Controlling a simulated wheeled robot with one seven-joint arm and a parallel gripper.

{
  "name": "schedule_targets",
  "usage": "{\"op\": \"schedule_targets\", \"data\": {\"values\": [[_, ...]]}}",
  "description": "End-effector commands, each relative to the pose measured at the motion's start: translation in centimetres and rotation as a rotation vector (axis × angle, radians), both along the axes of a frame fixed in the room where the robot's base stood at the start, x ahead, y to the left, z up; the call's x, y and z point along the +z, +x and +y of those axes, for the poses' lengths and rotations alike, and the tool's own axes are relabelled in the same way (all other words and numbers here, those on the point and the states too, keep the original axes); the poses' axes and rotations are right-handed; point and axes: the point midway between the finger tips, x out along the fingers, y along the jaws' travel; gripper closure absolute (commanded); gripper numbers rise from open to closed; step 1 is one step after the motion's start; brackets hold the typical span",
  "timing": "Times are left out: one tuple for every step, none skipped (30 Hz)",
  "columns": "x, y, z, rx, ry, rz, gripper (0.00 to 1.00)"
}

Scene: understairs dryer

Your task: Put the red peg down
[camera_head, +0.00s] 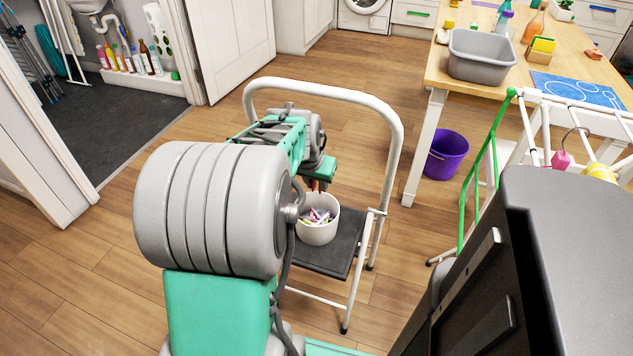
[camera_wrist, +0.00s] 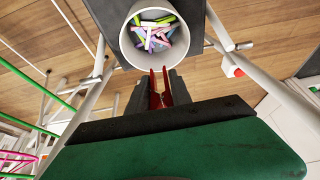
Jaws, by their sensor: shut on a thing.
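My gripper (camera_wrist: 158,96) is shut on the red peg (camera_wrist: 154,88), whose two red halves show between the dark fingers in the wrist view. In the head view my gripper (camera_head: 318,184) is partly hidden by my arm, and a small bit of red shows under it. The peg is above and at the edge of a white tub (camera_head: 318,234) in the head view. In the wrist view the tub (camera_wrist: 126,50) lies just beyond the fingertips. Whether the peg is over the opening or just outside the rim, I cannot tell.
The tub holds several coloured pegs (camera_wrist: 155,32) and stands on the dark platform (camera_head: 342,258) of a white-framed step stool (camera_head: 397,150). A purple bucket (camera_head: 446,155) stands on the floor. A wooden table (camera_head: 450,72) and an airer (camera_head: 490,150) are at the right.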

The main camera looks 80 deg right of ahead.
Motion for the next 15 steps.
{"op": "schedule_targets", "data": {"values": [[-1.3, 0.0, 0.0, 0.0, 0.002, 0.0, 1.0], [-1.8, 0.0, 0.0, 0.001, 0.002, 0.0, 1.0], [-2.4, 0.0, 0.0, 0.001, 0.001, 0.0, 1.0], [-2.8, 0.0, 0.0, 0.001, 0.001, 0.0, 1.0], [-3.2, 0.0, 0.0, 0.001, 0.001, 0.0, 1.0], [-3.7, 0.0, 0.0, 0.001, 0.001, 0.0, 1.0], [-4.2, 0.0, 0.0, 0.001, 0.0, 0.0, 1.0], [-4.6, 0.0, 0.0, 0.001, 0.0, 0.0, 1.0], [-5.1, 0.0, 0.0, 0.001, 0.0, 0.0, 1.0], [-5.5, 0.0, 0.0, 0.001, 0.001, 0.0, 1.0], [-6.0, 0.0, 0.0, 0.001, 0.001, 0.0, 1.0], [-6.5, 0.0, 0.0, 0.001, 0.001, 0.0, 1.0], [-6.9, 0.0, 0.0, 0.001, 0.001, 0.0, 1.0], [-7.3, 0.0, 0.0, 0.001, 0.001, 0.0, 1.0], [-7.8, 0.0, 0.0, 0.001, 0.001, 0.0, 1.0]]}}
